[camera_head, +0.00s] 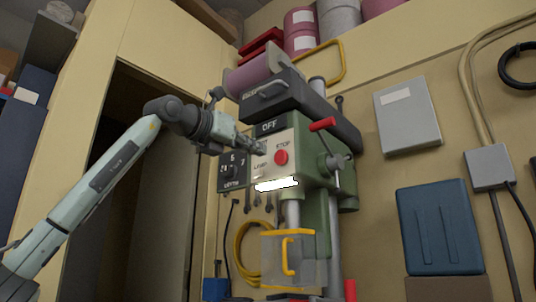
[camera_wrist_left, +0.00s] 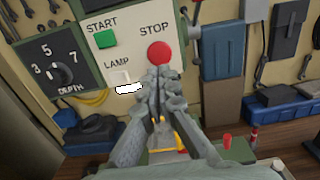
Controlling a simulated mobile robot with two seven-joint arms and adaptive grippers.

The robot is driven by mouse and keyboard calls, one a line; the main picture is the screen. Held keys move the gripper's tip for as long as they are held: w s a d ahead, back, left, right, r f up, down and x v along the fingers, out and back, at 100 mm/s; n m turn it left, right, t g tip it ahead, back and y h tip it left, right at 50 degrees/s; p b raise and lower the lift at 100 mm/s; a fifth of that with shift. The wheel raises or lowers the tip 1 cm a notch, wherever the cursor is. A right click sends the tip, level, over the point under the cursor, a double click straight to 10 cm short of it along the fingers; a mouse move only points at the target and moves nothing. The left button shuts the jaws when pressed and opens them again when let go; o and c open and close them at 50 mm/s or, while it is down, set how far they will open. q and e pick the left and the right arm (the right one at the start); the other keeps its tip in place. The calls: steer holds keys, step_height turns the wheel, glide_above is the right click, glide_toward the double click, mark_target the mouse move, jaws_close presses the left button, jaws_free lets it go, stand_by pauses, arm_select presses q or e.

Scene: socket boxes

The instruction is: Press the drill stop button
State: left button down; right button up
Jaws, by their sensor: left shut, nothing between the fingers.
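The drill press (camera_head: 335,180) is green with a pale control panel (camera_head: 268,167). Its red round stop button (camera_head: 281,157) sits under the word STOP. In the left wrist view the stop button (camera_wrist_left: 159,53) is just above my fingertips, fully visible. My left gripper (camera_head: 260,147) is shut and empty. It is in front of the panel, left of the stop button in the head view. In the left wrist view my left gripper (camera_wrist_left: 159,78) points at the panel just below the button. I cannot tell whether it touches the panel. My right gripper is out of view.
A red-knobbed lever (camera_head: 323,124) sticks out at right. A clear guard with a yellow handle (camera_head: 289,254) hangs below.

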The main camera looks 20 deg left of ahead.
arm_select(q)
steer(key=b+v, duration=0.1)
steer(key=v, duration=0.6)
steer(key=shift+a+f, duration=0.25)
steer(key=shift+a, duration=0.2)
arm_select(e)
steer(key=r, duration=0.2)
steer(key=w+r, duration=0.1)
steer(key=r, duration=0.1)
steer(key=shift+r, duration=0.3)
